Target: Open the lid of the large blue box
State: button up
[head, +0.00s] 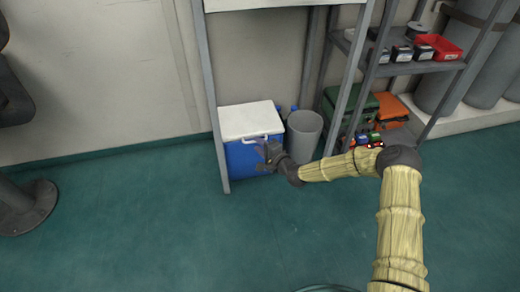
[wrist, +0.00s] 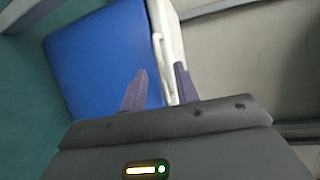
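The large blue box (head: 238,161) stands on the floor against the wall, under a table or frame. Its white lid (head: 249,118) lies shut on top, with a white handle along the front edge. My gripper (head: 266,150) is at the box's front, just below the lid edge and handle. In the wrist view the blue side (wrist: 95,60) fills the left and the white lid edge (wrist: 177,45) runs beside it. My gripper's fingers (wrist: 160,82) are apart, with the white edge and handle between or just beyond them. Whether they touch cannot be told.
A grey bin (head: 303,135) stands right of the box. A grey frame leg (head: 213,110) rises close to its left front. A shelf rack (head: 410,68) with a red tray (head: 440,47) stands further right. The floor in front is open.

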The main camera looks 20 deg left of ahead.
jog(key=shift+w+a, duration=0.3)
jog(key=shift+w, duration=0.1)
jog(key=shift+c, duration=0.2)
jog(key=shift+d, duration=0.1)
grip_shut()
jog(key=shift+w, duration=0.1)
